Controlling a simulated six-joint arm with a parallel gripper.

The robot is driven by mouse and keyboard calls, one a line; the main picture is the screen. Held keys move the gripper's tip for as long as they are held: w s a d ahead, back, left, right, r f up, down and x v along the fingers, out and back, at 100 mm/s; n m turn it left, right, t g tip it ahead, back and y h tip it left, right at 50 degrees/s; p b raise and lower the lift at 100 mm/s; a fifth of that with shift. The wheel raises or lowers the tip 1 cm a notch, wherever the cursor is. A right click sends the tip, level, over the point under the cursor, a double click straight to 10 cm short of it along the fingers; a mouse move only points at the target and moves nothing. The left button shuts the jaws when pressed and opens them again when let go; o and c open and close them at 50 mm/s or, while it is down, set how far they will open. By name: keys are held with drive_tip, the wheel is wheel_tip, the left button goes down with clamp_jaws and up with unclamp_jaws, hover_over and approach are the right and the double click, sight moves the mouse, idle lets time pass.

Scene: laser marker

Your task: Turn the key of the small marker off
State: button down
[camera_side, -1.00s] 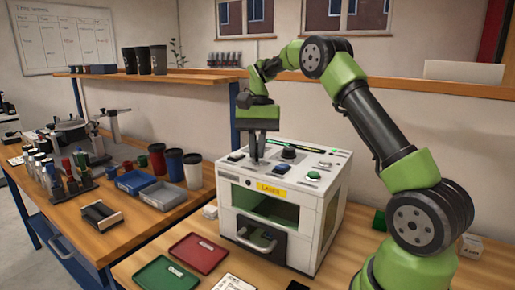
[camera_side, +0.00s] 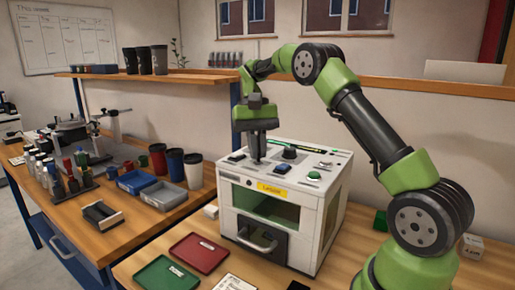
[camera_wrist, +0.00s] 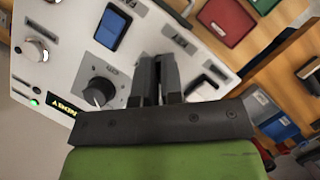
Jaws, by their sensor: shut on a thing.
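The small marker (camera_side: 333,212) is a white box with a yellow LASER label, a dark front window and controls on its top. My gripper (camera_side: 257,159) points down at the front left of this top. In the wrist view my gripper (camera_wrist: 158,62) has its two dark fingers close together over the panel, shut on the key. The key itself is hidden between the fingers. A black knob (camera_wrist: 98,92), a blue screen (camera_wrist: 109,28) and a silver knob (camera_wrist: 37,49) show on the panel. A small green lamp (camera_wrist: 34,103) is lit.
A red tray (camera_side: 198,253) and a green tray (camera_side: 166,277) lie in front left of the marker.

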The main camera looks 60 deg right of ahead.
drive_tip(key=shift+d, duration=0.1)
drive_tip(key=c, duration=1.3)
unclamp_jaws()
drive_tip(key=shift+o, duration=0.2)
